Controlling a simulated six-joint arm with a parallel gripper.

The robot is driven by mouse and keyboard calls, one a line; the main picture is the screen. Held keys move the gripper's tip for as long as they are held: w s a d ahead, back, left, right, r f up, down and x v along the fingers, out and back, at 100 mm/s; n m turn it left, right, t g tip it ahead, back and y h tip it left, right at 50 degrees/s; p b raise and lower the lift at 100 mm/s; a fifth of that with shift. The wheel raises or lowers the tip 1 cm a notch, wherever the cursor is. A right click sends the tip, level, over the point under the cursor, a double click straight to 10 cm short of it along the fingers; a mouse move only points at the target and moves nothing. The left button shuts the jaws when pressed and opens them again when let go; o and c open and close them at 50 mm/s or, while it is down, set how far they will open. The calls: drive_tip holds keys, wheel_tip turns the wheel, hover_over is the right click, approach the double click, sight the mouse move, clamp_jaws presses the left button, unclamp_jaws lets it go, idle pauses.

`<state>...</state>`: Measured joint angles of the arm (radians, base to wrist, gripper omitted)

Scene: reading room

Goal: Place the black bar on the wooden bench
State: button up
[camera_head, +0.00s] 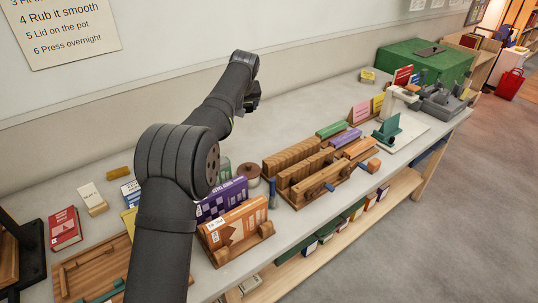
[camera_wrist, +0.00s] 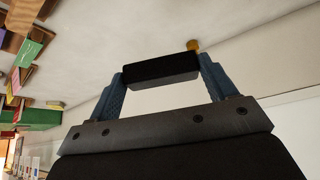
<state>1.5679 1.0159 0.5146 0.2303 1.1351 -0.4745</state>
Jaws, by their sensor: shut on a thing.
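My gripper (camera_wrist: 160,72) has its two blue fingers shut on the ends of a black bar (camera_wrist: 160,70) in the wrist view. The bar lies across between the fingertips, above the pale tabletop. In the head view my arm reaches to the back of the table near the wall; its dark end shows there, but the fingers and bar cannot be made out. A wooden bench-like piece with slots and blue screw ends (camera_head: 322,180) stands mid-table, in front and right of my gripper. I cannot tell for certain that this is the wooden bench.
An orange box (camera_head: 235,228) and a purple box stand left of the slotted wooden piece. A white stand with a green part (camera_head: 388,130) and a large green box (camera_head: 425,62) are at right. The tabletop behind the wooden piece (camera_head: 300,110) is mostly clear.

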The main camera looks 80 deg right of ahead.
approach(245, 160)
drive_tip(key=f, duration=0.2)
drive_tip(key=w+f, duration=0.1)
drive_tip(key=f, duration=0.2)
drive_tip(key=shift+d, duration=0.15)
drive_tip(key=shift+f, duration=0.15)
drive_tip(key=o, duration=1.3)
